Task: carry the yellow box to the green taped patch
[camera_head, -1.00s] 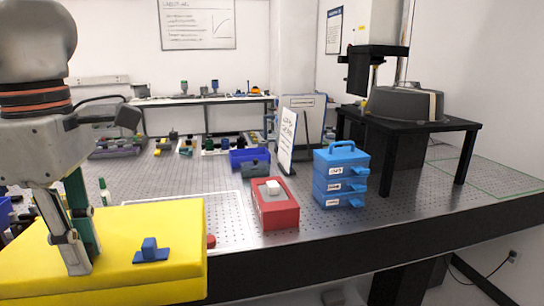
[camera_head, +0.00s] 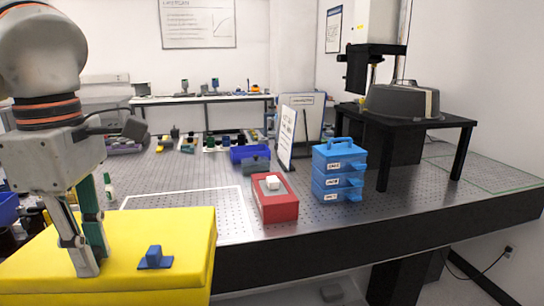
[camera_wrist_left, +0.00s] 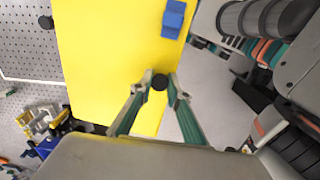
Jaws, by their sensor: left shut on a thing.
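The yellow box (camera_head: 130,232) fills the lower left of the head view and is large and flat-topped, with a blue block on a blue plate (camera_head: 154,257) on top. My left gripper (camera_head: 92,262) comes down onto its top from above, left of the blue block, and is shut on the box. In the left wrist view the box (camera_wrist_left: 105,50) lies under the fingers, with a dark round knob (camera_wrist_left: 159,82) between the tips. The green taped patch (camera_head: 487,174) is a thin green outline at the far right of the perforated table, beyond the black stand. My right gripper is out of view.
A red box with a white piece (camera_head: 275,207), blue drawers (camera_head: 339,172), an upright sign (camera_head: 287,138) and a blue bin (camera_head: 248,153) stand mid-table. A black stand (camera_head: 440,122) carries a grey housing (camera_head: 402,102) at the right. A white outline (camera_head: 235,232) bounds bare table beside the box.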

